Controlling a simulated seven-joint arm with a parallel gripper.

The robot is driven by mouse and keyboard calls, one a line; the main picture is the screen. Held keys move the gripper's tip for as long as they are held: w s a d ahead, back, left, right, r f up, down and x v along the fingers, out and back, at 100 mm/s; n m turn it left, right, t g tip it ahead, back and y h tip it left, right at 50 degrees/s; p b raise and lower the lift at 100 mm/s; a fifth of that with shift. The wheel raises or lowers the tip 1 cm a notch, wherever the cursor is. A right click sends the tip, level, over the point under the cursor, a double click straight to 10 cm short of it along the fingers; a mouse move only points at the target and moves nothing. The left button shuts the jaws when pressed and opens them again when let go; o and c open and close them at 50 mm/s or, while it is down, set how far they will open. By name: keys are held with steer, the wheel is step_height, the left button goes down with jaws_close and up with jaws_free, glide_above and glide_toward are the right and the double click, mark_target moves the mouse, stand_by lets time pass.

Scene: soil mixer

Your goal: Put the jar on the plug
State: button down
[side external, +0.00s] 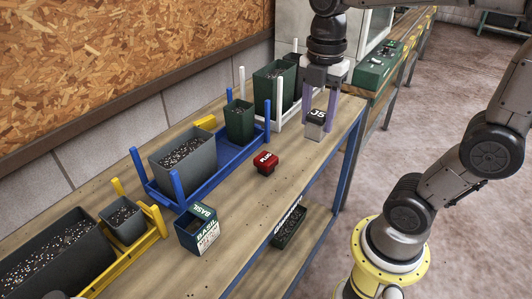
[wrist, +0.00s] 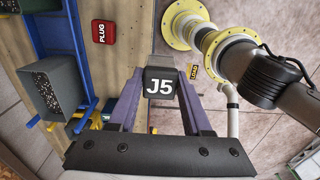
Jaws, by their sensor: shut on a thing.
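My gripper (side external: 319,116) points down and is shut on the jar, near the far right edge of the bench. I cannot tell whether the jar's base touches the bench. In the wrist view the plug (wrist: 103,32) is at the upper left.
A blue rack (side external: 215,180) with soil-filled pots stands left of the plug. A white rack (side external: 282,124) with a green pot is behind it. An open basil box (side external: 197,233) stands nearer the front. The bench top (side external: 290,170) between plug and jar is clear.

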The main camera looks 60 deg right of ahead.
steer(key=w+f, duration=0.3)
steer(key=w, duration=0.1)
steer(key=w+d+f, duration=0.1)
steer(key=w+f, duration=0.2)
steer(key=w, duration=0.1)
steer(key=w+f, duration=0.3)
steer(key=w, duration=0.1)
steer(key=shift+w+d, duration=0.3)
steer(key=shift+w, duration=0.1)
steer(key=shift+w+f, duration=0.2)
steer(key=shift+f, duration=0.8)
steer(key=shift+w+f, duration=0.15)
steer(key=shift+f, duration=0.8)
steer(key=shift+f, duration=0.15)
steer(key=shift+c, duration=1.7)
jaws_free()
